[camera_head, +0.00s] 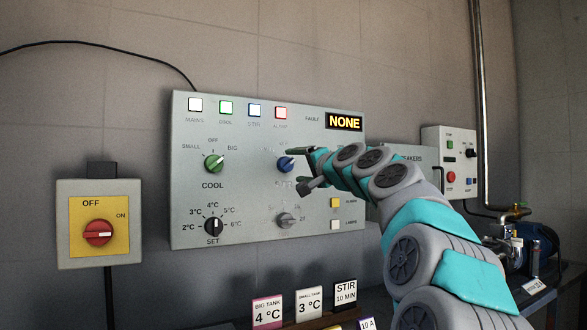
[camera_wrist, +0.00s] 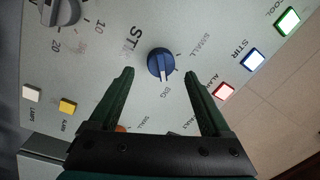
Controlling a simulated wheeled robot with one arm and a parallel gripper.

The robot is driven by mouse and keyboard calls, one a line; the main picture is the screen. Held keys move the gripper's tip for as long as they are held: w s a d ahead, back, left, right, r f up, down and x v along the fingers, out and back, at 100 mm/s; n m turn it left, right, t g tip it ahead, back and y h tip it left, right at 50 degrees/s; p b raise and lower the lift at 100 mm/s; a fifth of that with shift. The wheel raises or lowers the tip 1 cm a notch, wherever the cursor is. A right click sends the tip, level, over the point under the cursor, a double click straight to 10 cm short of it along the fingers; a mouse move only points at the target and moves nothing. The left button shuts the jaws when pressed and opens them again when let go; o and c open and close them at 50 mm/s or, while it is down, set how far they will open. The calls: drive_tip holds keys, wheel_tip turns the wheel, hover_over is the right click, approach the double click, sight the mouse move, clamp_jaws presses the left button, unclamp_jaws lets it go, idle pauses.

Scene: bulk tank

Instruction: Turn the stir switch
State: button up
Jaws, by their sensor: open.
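The stir switch is a blue round knob (camera_head: 285,164) in the middle of the grey control panel (camera_head: 240,125). In the wrist view the blue knob (camera_wrist: 160,65) shows a pale pointer line, with STIR and BIG lettering near it. My gripper (camera_head: 303,167) is in front of the panel, just right of the knob in the head view. In the wrist view my gripper (camera_wrist: 160,77) is open, with one finger on each side of the knob and nothing between them but the knob ahead. I cannot tell whether the fingers touch it.
A green COOL knob (camera_head: 214,163), a black SET knob (camera_head: 214,226) and a grey timer knob (camera_head: 287,221) share the panel. The display (camera_head: 344,122) reads NONE. A red main switch (camera_head: 98,233) is at left. Cards, including a STIR 10 MIN card (camera_head: 345,292), stand below.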

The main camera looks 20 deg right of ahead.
drive_tip(key=s, duration=0.4)
drive_tip(key=shift+s+d+f, duration=0.1)
drive_tip(key=shift+s+d, duration=0.1)
idle(0.4)
